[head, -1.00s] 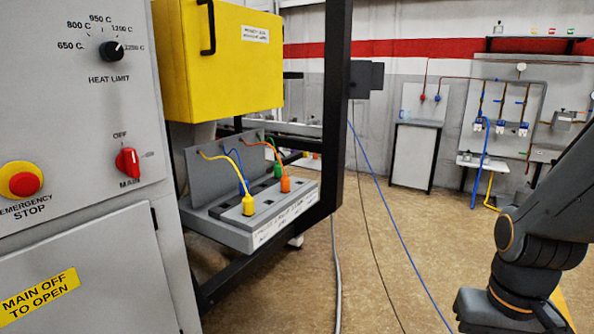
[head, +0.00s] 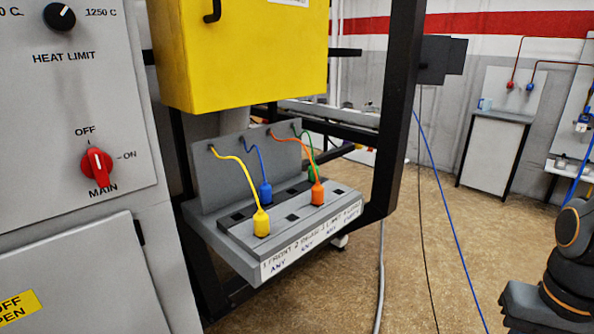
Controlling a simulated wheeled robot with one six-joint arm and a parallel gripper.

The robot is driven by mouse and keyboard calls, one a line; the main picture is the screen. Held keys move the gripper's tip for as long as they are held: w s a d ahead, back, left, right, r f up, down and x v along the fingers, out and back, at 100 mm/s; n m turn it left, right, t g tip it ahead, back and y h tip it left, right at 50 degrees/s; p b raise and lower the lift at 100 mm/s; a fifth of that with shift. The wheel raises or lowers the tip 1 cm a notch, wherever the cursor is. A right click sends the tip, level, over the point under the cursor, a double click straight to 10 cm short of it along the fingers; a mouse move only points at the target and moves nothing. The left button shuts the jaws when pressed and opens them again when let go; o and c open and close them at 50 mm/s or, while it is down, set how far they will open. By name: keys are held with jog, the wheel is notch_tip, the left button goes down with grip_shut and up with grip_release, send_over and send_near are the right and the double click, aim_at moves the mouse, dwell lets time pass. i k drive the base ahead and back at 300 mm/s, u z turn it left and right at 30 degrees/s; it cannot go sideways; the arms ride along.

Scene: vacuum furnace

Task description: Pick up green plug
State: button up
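The green plug (head: 311,172) sits in the back row of the grey socket block (head: 225,262), at its right end. Its green cord rises to the block's back panel. The orange plug (head: 317,193) stands in front of it and, with its cord, hides part of it. A blue plug (head: 265,193) is to its left in the back row, and a yellow plug (head: 261,222) is at the front left. My arm shows at the right edge, well apart from the block. My gripper is not in view.
A yellow box (head: 245,60) hangs above the block. A black frame post (head: 398,110) stands right of it. The grey control cabinet (head: 75,180) with a red main switch (head: 97,165) is at left. Open brown floor lies at right, crossed by cables.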

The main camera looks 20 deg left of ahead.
aim_at(312, 179)
jog(key=u, duration=0.65)
jog(key=i, duration=0.75)
jog(key=u, duration=0.75)
